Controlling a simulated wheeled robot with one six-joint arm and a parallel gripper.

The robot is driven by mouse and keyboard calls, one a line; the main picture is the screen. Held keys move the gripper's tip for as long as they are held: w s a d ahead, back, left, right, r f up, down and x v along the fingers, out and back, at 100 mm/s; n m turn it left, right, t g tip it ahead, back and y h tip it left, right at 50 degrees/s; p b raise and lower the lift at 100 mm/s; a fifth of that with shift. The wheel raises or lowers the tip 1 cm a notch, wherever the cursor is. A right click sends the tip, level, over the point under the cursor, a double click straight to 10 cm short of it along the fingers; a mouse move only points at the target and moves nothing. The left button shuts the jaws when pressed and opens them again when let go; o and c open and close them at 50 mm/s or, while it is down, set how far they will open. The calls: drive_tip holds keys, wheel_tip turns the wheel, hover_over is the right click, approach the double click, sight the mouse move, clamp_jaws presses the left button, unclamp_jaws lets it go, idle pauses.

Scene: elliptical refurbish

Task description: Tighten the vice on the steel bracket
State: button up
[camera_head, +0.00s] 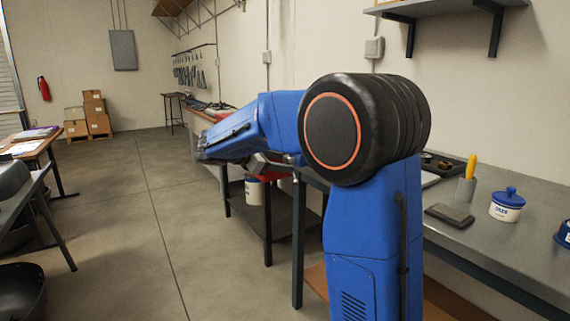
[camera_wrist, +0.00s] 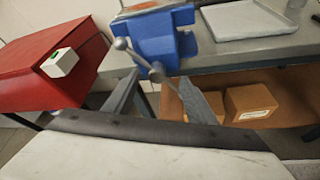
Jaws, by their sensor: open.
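The blue vice (camera_wrist: 165,32) is at the edge of the grey workbench in the wrist view, cut off by the top of the picture. Its metal handle bar (camera_wrist: 138,58) hangs aslant at the front, with a round knob at each end. My gripper (camera_wrist: 158,88) is open, with one finger on each side below the vice; the lower end of the handle shows between the fingertips. I see nothing held. The steel bracket cannot be made out; the vice's jaws are mostly out of frame. In the head view my arm hides the vice.
A red cabinet (camera_wrist: 50,70) with a white and green box (camera_wrist: 60,62) on its side stands at left. A grey tray (camera_wrist: 245,20) lies on the bench right of the vice. Cardboard boxes (camera_wrist: 250,103) sit on the shelf below. Open floor (camera_head: 120,220) lies left of my arm.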

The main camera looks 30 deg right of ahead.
drive_tip(key=shift+x, duration=1.1)
